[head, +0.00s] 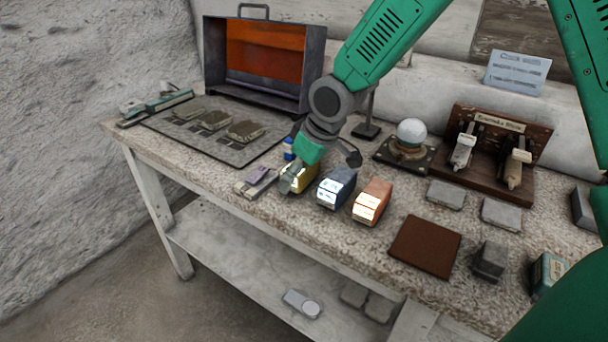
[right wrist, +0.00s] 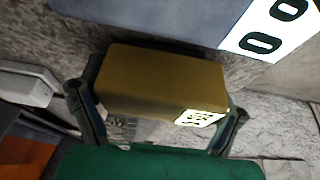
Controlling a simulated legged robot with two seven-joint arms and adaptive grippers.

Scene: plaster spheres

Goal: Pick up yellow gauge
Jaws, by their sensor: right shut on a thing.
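The yellow gauge (head: 304,176) is a small block near the front edge of the table, left of a blue gauge (head: 337,188) and an orange gauge (head: 372,201). My right gripper (head: 296,174) is at the yellow gauge from above and partly covers it. In the right wrist view the yellow gauge (right wrist: 160,85) lies between the two fingers of my right gripper (right wrist: 158,118), which are shut on it. A white label with dark marks shows on its end. Whether it touches the table is unclear. My left gripper is not in view.
A brown mat (head: 424,248) lies right of the orange gauge. A glass sphere (head: 411,131) on a stand and a wooden rack (head: 490,155) are behind. A dark mat with stones (head: 190,142) and an open case (head: 262,62) are at the left and back.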

